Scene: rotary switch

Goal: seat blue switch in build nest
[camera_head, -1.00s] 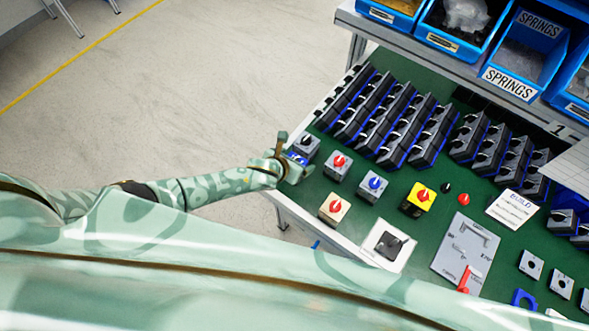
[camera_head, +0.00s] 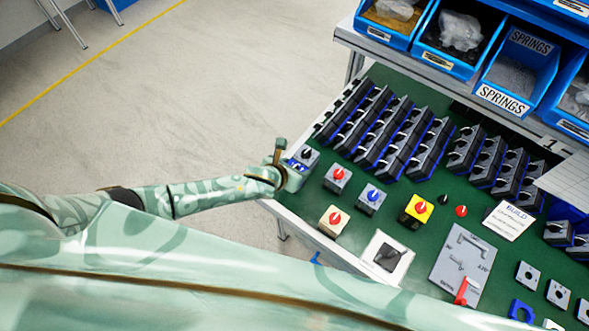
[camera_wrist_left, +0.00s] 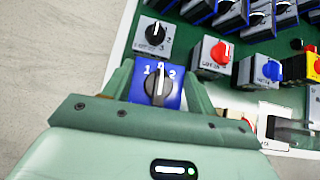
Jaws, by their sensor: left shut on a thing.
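The blue switch (camera_wrist_left: 156,88) has a blue face marked 1, 0 and 2 and a black knob with a pale stripe. My left gripper (camera_head: 288,168) is shut on it, with one finger on each side in the left wrist view. In the head view only a bit of blue face (camera_head: 295,163) shows between the fingers, at the table's left edge. What seems to be the build nest is a white square plate with a dark centre (camera_head: 387,254), near the front edge, right of and nearer than the gripper. My right gripper is not in view.
A grey switch with a black knob (camera_head: 308,156) stands just behind the gripper. Red (camera_head: 338,177), blue-knobbed (camera_head: 371,199), cream (camera_head: 333,221) and yellow (camera_head: 417,209) switches stand to the right. Rows of dark switches (camera_head: 390,130) fill the back. Green surface shows between them.

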